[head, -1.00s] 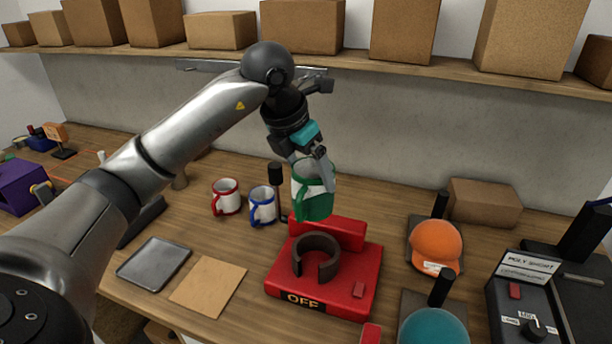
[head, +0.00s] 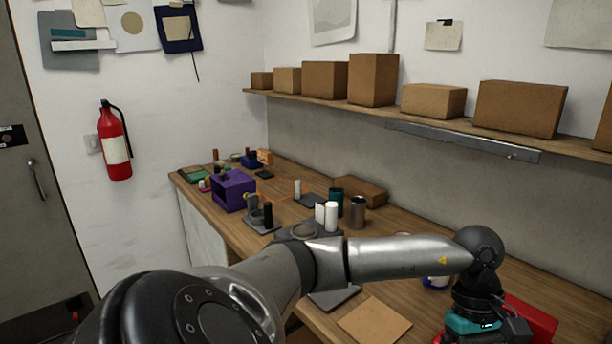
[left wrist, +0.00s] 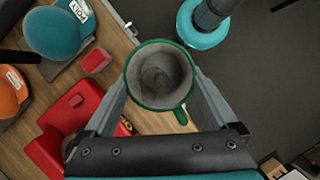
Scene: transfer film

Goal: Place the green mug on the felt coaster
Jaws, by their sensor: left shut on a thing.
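My left gripper (left wrist: 160,80) is shut on the green mug (left wrist: 158,100). The left wrist view looks down into the mug, which is empty, with its green rim up and its handle at the lower right. The mug is over the table's front edge, beside the red press (left wrist: 72,112). In the head view the left wrist (head: 480,325) is at the bottom right; the fingers and mug are out of frame. A flat tan square (head: 374,320) lies on the table left of the wrist; I cannot tell if it is felt. My right gripper is not in view.
The red press also shows in the head view (head: 535,318). A blue-trimmed mug (head: 435,283) is partly hidden by my arm. A purple box (head: 232,190), white cylinder (head: 331,217) and steel cup (head: 357,212) stand farther left. Caps on stands are in the wrist view (left wrist: 58,32).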

